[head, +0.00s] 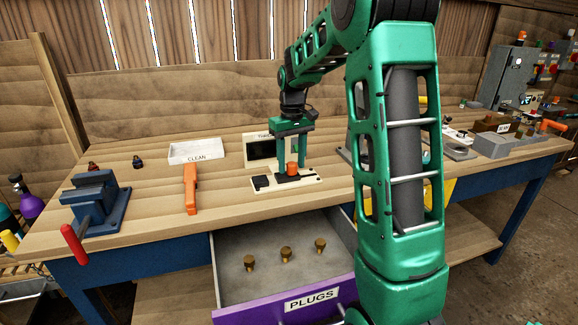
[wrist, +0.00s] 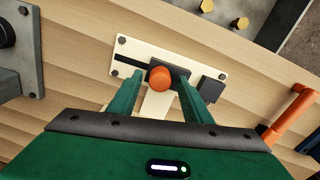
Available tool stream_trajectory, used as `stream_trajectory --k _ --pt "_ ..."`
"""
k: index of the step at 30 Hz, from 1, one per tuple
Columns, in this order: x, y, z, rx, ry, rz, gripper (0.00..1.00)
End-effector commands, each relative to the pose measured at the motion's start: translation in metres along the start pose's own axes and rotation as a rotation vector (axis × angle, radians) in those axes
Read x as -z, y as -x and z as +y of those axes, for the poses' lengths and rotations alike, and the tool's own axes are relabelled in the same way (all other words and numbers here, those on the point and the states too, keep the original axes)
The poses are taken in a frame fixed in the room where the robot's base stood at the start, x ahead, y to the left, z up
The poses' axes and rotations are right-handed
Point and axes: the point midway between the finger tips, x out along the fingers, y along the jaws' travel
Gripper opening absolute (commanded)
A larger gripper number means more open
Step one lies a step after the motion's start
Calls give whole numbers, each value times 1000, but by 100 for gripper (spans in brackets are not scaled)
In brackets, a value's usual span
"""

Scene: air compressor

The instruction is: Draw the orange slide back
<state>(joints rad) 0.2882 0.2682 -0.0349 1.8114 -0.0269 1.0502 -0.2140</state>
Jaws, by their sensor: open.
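The orange slide knob (head: 291,168) stands on a cream plate (head: 312,186) with a dark slot, on the workbench. In the wrist view the orange knob (wrist: 160,77) sits at the slot (wrist: 135,62), with the slot's bare length running to the left. My gripper (head: 291,150) is above the plate, pointing down. Its green fingers (wrist: 155,85) are open, one on each side of the knob. The right finger looks close to the knob; I cannot tell whether it touches.
An orange-handled tool (head: 190,188), a white CLEAN tray (head: 196,151) and a blue vise (head: 95,203) are to the left. Below, a PLUGS drawer (head: 240,304) is open with brass plugs inside.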

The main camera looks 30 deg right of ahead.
Motion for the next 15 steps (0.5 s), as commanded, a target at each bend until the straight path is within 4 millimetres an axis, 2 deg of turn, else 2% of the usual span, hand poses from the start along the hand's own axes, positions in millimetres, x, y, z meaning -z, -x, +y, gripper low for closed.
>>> stream_trajectory --k 4,13,15 --pt "0 -9 0 0 0 0 45" --pt "0 -10 0 0 0 0 45" --pt "0 -10 0 0 0 0 28"
